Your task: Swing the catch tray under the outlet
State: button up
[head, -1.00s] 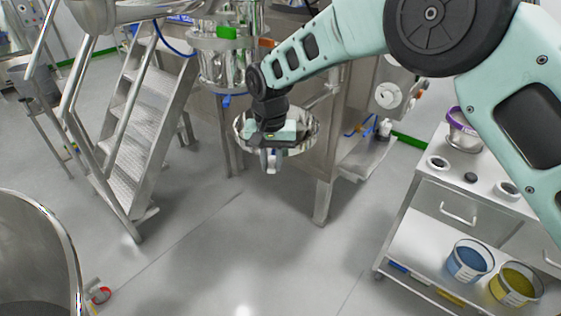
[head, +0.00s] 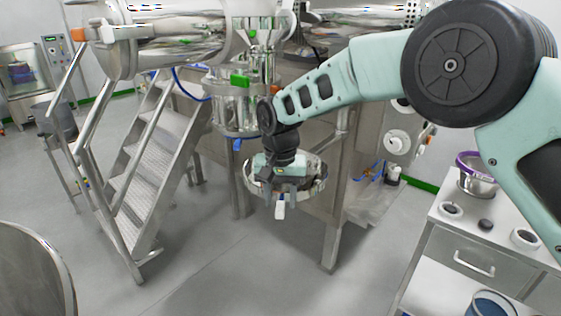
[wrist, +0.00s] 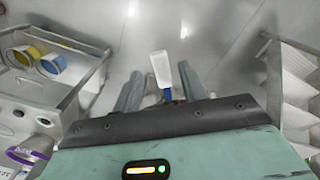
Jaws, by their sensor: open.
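The catch tray (head: 320,182) is a round, shiny steel dish below the platform. It sits lower and a little right of the clear-walled outlet (head: 235,118), so it is not directly under it. My gripper (head: 279,205) is in front of the tray's near side, pointing down, and covers part of it. A white tab (head: 280,210) shows between its fingers. In the wrist view the white handle with a blue neck (wrist: 161,68) lies between the two grey-green fingers of my gripper (wrist: 162,85), with a gap on each side. The gripper is open.
Metal steps with a handrail (head: 150,185) stand at left. A platform leg (head: 333,215) is close to the tray's right. A steel cart (head: 450,240) with bowls stands at right, and a large steel drum (head: 30,270) is at lower left. The floor between is clear.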

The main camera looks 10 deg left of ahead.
notch_tip(320, 180, up, 15)
jog(key=b, duration=0.1)
dwell(0.4)
